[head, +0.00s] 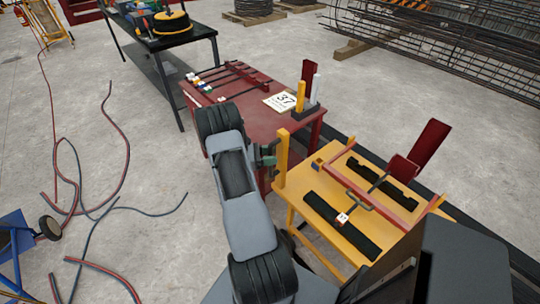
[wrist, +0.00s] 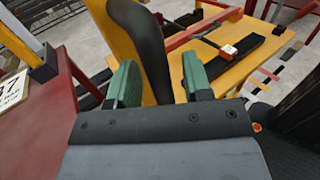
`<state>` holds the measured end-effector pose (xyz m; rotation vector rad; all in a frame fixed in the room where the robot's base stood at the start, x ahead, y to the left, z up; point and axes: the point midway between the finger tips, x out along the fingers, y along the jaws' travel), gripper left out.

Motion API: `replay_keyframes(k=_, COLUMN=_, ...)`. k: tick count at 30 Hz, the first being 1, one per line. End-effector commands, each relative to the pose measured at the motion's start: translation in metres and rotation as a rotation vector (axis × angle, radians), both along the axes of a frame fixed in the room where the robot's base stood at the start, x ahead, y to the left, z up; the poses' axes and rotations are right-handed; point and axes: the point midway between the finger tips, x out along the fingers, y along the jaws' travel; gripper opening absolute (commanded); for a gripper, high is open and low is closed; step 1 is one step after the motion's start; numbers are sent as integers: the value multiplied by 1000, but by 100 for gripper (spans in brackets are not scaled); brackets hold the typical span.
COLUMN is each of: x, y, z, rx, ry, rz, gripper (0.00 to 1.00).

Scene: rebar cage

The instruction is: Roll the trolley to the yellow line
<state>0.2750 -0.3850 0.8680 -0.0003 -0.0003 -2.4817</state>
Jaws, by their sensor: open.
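The trolley is a yellow flat-topped cart (head: 300,213) with a red frame and black pads on top; it also shows in the wrist view (wrist: 253,62). A yellow upright (head: 282,160) stands at its left corner. My gripper (head: 265,158) is beside this upright, with its green jaws apart. In the wrist view, my gripper (wrist: 160,85) has a black curved grip (wrist: 150,45) in line with the gap between the jaws, with yellow behind it. I cannot tell whether either jaw touches it. I cannot make out a yellow line on the floor.
A red table (head: 240,112) with tools and a "37" card (head: 285,101) stands close to the trolley. A dark workbench (head: 160,45) is behind it. Rebar cages (head: 450,40) lie at upper right. Hoses (head: 100,195) cross the left floor. A dark floor strip (head: 462,222) runs at right.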

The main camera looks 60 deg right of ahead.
Motion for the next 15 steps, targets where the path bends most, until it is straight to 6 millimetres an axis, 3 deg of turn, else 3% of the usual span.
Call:
replay_keyframes(k=5, x=0, y=0, z=0, rx=0, ry=0, rz=0, gripper=45)
replay_keyframes(k=15, x=0, y=0, z=0, rx=0, ry=0, rz=0, gripper=13)
